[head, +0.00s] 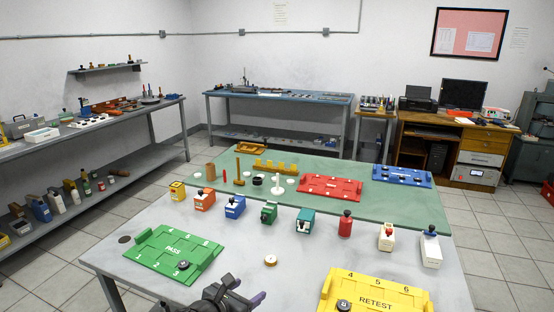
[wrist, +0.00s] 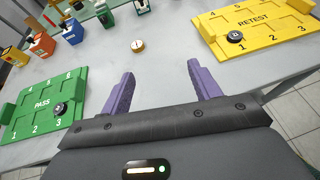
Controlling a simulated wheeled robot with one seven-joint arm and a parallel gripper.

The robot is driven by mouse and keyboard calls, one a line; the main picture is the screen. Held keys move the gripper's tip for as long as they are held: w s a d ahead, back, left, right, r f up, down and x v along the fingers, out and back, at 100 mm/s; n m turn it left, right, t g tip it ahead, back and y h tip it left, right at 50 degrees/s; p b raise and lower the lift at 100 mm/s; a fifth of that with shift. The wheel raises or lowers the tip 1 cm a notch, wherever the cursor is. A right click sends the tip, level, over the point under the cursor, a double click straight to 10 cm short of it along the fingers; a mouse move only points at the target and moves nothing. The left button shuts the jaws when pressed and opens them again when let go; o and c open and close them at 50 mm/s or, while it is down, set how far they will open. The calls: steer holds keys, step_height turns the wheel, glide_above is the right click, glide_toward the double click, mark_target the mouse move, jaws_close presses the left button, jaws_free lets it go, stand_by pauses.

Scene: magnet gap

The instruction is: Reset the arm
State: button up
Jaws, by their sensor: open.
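My gripper (head: 243,291) is at the front edge of the table in the head view, between the green PASS tray and the yellow RETEST tray. In the wrist view my gripper (wrist: 163,88) has its two purple fingers wide apart with nothing between them. The green PASS tray (head: 160,251) holds a black knobbed piece (head: 184,265) by its number 3. The yellow RETEST tray (head: 390,303) holds a black knobbed piece (head: 344,305) at its left; in the wrist view this piece (wrist: 235,37) is beside number 1.
A small brass disc (head: 270,260) lies on the grey table beyond my fingers. Several coloured blocks, such as a blue one (head: 234,207) and a red one (head: 345,226), stand in a row behind it. A red tray (head: 330,188) and a blue tray (head: 402,176) lie farther back.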

steer(key=d+f+m+g, duration=0.1)
steer(key=d+f+m, duration=0.1)
steer(key=d, duration=0.1)
steer(key=d+f+m+g+b, duration=0.1)
steer(key=d+f+m, duration=0.1)
steer(key=d, duration=0.1)
steer(key=d+f+m+g, duration=0.1)
steer(key=d+f+g, duration=0.1)
steer(key=d, duration=0.1)
steer(key=shift+s+d+f+m+b, duration=0.2)
steer(key=shift+f+m+b, duration=0.1)
steer(key=shift+m+b, duration=0.1)
steer(key=s+d+f+m+g, duration=0.1)
steer(key=d+m, duration=0.1)
steer(key=s+d+f+m+g+b, duration=0.1)
steer(key=d+f+m, duration=0.1)
steer(key=s+d+f+m+g+y+b, duration=0.1)
steer(key=s+d+f+m+g, duration=0.1)
steer(key=d, duration=0.1)
steer(key=shift+m, duration=0.4)
steer(key=s+d+r+m+y+b, duration=0.4)
steer(key=s+d+m+y+b, duration=0.25)
steer(key=s+m, duration=0.75)
step_height(320, 180, up, 22)
steer(key=w+m+p, duration=0.2)
steer(key=m+p, duration=0.1)
steer(key=p, duration=2)
steer(key=shift+w+d+g+h, duration=0.2)
steer(key=shift+w+g+h, duration=0.15)
steer(key=shift+g, duration=0.05)
